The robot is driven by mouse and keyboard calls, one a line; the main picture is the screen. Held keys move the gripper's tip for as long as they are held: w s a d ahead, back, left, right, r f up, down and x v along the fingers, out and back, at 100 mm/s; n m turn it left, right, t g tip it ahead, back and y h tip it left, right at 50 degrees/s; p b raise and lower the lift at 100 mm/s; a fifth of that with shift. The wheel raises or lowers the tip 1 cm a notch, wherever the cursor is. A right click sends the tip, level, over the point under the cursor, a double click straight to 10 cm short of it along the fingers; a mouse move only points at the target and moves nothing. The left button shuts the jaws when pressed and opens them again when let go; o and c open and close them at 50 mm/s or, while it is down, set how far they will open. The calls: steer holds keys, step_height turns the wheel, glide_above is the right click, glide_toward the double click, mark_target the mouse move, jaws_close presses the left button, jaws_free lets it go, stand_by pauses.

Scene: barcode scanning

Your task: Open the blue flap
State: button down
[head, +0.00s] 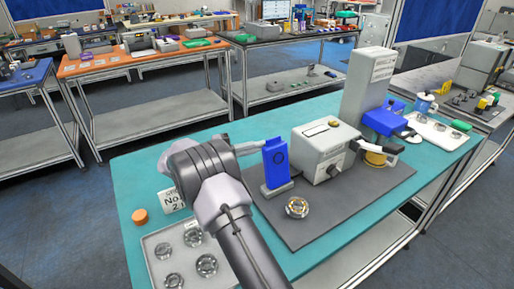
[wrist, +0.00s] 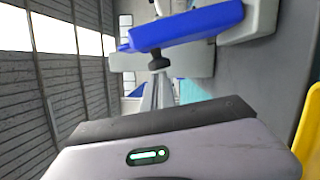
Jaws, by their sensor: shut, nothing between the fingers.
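A blue flat piece also shows in the wrist view (wrist: 185,27), jutting left from a pale body. My gripper (head: 266,144) reaches from the left to the top of the blue panel in the head view. It is shut and empty. I cannot tell whether it touches the panel. The fingertips look small and are partly hidden in the wrist view.
A shiny round bearing (head: 297,208) lies on the mat in front. A tray with several bearings (head: 150,245) is at the front left, near an orange cap (head: 140,216). A tall grey machine (head: 368,85) stands behind right. The teal table (head: 225,130) is clear at the back left.

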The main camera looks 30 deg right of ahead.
steer(key=s+r+p, duration=0.1)
steer(key=p, duration=0.4)
steer(key=shift+s+r, duration=0.3)
steer(key=shift+s, duration=0.1)
